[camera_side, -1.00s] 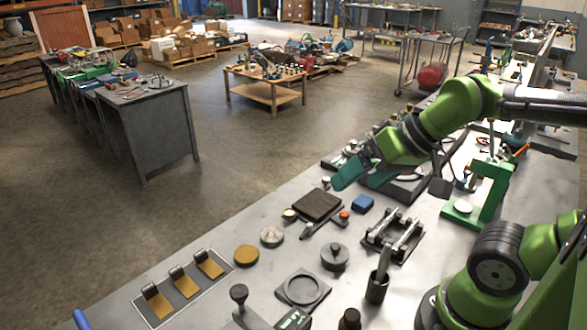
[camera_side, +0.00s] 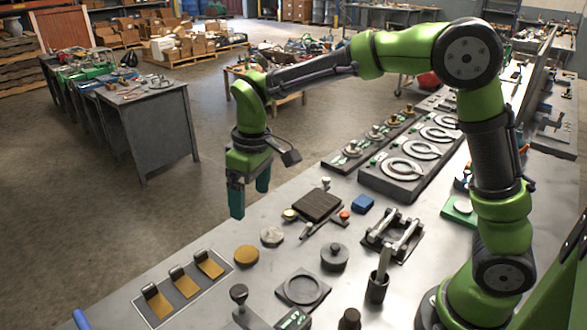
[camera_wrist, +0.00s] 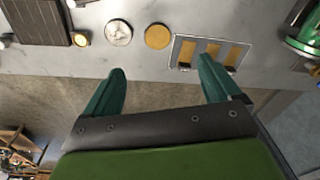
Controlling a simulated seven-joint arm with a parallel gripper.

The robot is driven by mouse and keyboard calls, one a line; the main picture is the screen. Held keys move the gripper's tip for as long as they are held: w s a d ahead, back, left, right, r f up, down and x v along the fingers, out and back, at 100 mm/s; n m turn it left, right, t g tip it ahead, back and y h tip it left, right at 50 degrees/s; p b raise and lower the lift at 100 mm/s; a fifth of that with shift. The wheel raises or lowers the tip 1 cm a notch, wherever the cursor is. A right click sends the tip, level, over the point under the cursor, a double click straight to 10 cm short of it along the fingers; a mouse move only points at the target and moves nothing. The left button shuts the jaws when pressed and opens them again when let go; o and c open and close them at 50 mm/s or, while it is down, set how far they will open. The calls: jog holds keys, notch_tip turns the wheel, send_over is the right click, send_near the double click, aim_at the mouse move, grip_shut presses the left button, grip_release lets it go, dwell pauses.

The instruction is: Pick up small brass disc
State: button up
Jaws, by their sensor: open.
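A flat round brass disc (camera_side: 246,256) lies on the grey bench, left of a silver disc (camera_side: 271,236). In the wrist view the brass disc (camera_wrist: 158,36) shows ahead of the space between the fingertips, with the silver disc (camera_wrist: 118,32) to its left. A smaller yellowish round piece (camera_side: 289,214) sits by a dark ribbed block (camera_side: 317,205); it also shows in the wrist view (camera_wrist: 82,39). My gripper (camera_side: 250,202) is open and empty, pointing down, raised near the bench's far edge and apart from the discs. It also shows in the wrist view (camera_wrist: 162,68).
A plate with three brass strips (camera_side: 183,288) lies left of the brass disc. A dark knobbed weight (camera_side: 335,257), a square dark base (camera_side: 303,289) and a blue block (camera_side: 362,203) stand nearby. Floor lies beyond the bench edge.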

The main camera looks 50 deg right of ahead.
jog(key=w+a+f+n, duration=0.2)
jog(key=w, duration=0.2)
jog(key=n, duration=0.1)
send_over(245, 253)
jog(key=shift+g+h, duration=0.3)
jog(key=shift+h, duration=0.1)
jog(key=f, duration=0.6)
jog(key=w+f, duration=0.1)
jog(key=f, duration=0.2)
jog(key=shift+a+f, duration=0.25)
jog(key=f, duration=0.3)
jog(key=s+f, duration=0.1)
jog(key=shift+s+d+f, duration=0.1)
jog(key=shift+d+f, duration=0.2)
jog(key=shift+f, duration=0.4)
jog(key=c, duration=1.4)
jog(key=shift+r, duration=0.1)
